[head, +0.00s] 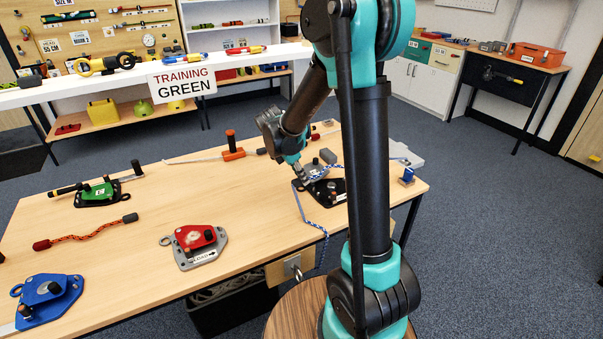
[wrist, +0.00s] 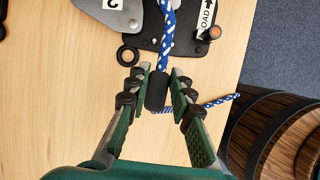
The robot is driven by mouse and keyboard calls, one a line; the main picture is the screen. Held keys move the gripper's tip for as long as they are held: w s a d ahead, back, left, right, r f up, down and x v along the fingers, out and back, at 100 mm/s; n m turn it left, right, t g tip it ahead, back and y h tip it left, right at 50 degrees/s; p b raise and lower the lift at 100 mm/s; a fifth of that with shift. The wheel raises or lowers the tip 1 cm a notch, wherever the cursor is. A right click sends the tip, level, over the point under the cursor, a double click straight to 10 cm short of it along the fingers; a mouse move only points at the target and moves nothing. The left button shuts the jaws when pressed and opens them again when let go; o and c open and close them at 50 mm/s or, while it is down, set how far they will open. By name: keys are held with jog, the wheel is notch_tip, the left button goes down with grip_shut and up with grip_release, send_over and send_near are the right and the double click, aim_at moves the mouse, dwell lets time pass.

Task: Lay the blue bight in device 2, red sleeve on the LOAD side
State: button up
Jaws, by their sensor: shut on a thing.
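My gripper (wrist: 161,82) is shut on the black sleeve (wrist: 156,92) of the blue-and-white rope (wrist: 168,35) in the wrist view. The rope runs from the sleeve up over a device with a grey plate (wrist: 122,18) and a black base with a LOAD label (wrist: 207,14) and arrow. The plate's character is cut off, so I cannot tell its number. In the head view my gripper (head: 308,178) is at the black-based device (head: 334,197), and the rope (head: 325,234) hangs over the table's front edge. I see no red sleeve on this rope.
A red device (head: 196,240), a blue device (head: 50,296) and a green device (head: 102,191) sit on the wooden table (head: 130,275). An orange rope (head: 88,234) lies between them. A barrel (wrist: 280,130) stands beyond the table edge. The table's middle is mostly clear.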

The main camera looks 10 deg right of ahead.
aim_at(301, 185)
jog(key=shift+f, duration=3.5)
jog(key=o, duration=1)
jog(key=v, duration=1.2)
jog(key=shift+s, duration=0.1)
